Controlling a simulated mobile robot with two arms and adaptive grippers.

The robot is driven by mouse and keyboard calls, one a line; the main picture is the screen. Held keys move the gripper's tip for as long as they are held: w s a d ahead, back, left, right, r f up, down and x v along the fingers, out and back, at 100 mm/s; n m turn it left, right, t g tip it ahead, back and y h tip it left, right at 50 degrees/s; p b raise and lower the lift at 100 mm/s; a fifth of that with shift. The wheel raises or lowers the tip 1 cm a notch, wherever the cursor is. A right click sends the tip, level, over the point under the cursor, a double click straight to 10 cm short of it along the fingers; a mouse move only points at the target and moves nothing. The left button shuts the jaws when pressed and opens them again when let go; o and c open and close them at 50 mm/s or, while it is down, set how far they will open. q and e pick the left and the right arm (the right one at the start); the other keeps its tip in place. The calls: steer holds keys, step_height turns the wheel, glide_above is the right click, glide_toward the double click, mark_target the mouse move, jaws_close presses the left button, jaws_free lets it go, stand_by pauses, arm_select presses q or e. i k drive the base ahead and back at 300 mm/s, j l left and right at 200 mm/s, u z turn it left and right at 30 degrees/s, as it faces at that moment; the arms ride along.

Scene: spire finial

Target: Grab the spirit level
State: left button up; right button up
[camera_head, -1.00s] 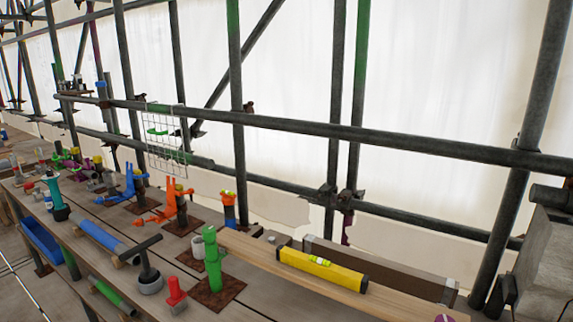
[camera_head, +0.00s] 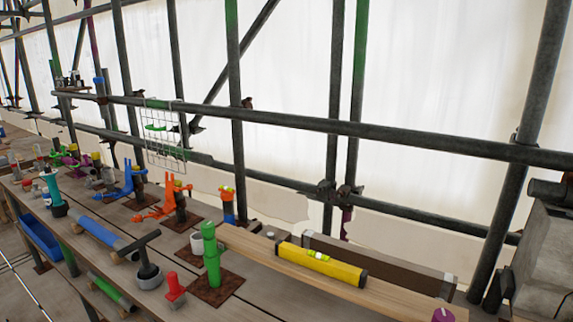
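The spirit level (camera_head: 322,263) is a yellow bar with black ends and a bright green vial in its upper face. It lies on a long light wooden plank (camera_head: 390,298) at the lower right of the head view. A brown beam lies just behind it. Nothing covers the level. Neither of my grippers shows in the head view.
A green post tool (camera_head: 211,255) on a rusty plate stands left of the plank's end. A red-handled tool (camera_head: 175,287) and a black T-handled tool (camera_head: 147,262) stand farther left. A brown beam (camera_head: 380,262) and scaffold rails (camera_head: 330,125) run behind the level. A grey block (camera_head: 540,250) stands at the right edge.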

mark_target(320, 263)
steer(key=k+l+u, duration=0.15)
steer(key=l+u, duration=0.2)
steer(key=k+l+u, duration=0.35)
steer(key=i, duration=0.1)
